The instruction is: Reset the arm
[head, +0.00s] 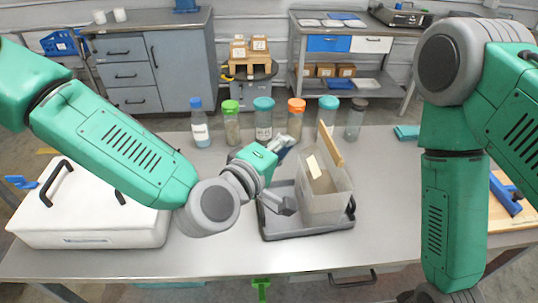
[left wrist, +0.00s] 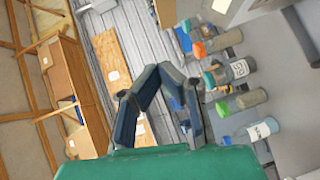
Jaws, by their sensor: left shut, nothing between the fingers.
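My left arm (head: 120,140) reaches in from the left over the table. My left gripper (head: 287,142) is just left of the clear bin, in front of the row of jars. Its fingers are shut with nothing held; in the left wrist view the fingers (left wrist: 154,73) come together at their tips. The clear bin (head: 325,205) stands on a grey tray (head: 283,233), with a wooden-edged piece (head: 330,146) upright in it. My right arm (head: 450,200) hangs down at the right, and its gripper is below the picture.
Several lidded jars and bottles (head: 264,120) stand behind the bin, also seen in the left wrist view (left wrist: 240,70). A white lidded box (head: 90,215) is at the left, under my arm. A wooden board (head: 505,215) with a blue tool is at the right. The table's front right (head: 385,215) is clear.

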